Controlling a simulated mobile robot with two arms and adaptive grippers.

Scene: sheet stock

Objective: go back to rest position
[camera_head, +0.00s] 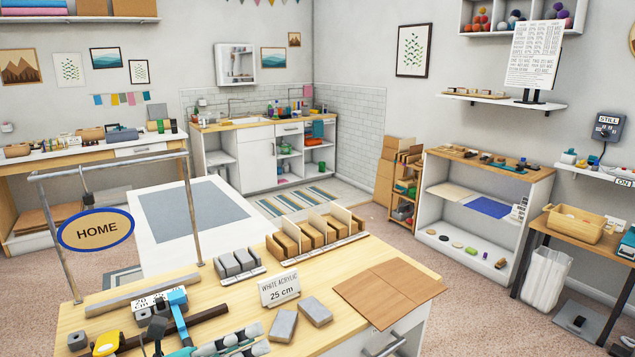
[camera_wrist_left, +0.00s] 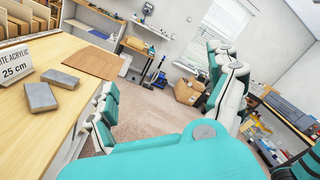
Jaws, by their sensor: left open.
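My left gripper (camera_head: 234,342) shows at the bottom edge of the head view, low over the front of the wooden worktable (camera_head: 350,330). Its teal and light padded fingers are only partly in the picture. In the left wrist view its teal and white parts fill the lower middle, with the fingers spread apart. The gripper is open and I see nothing between the fingers. Two grey blocks (camera_head: 283,326) lie near it on the table, apart from it. My right gripper is not in view.
A "25 cm" sign (camera_head: 279,289), a brown sheet (camera_head: 390,290) and block racks (camera_head: 315,233) occupy the worktable. Tools (camera_head: 200,318) lie at its front left, below a metal frame with a HOME sign (camera_head: 96,231).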

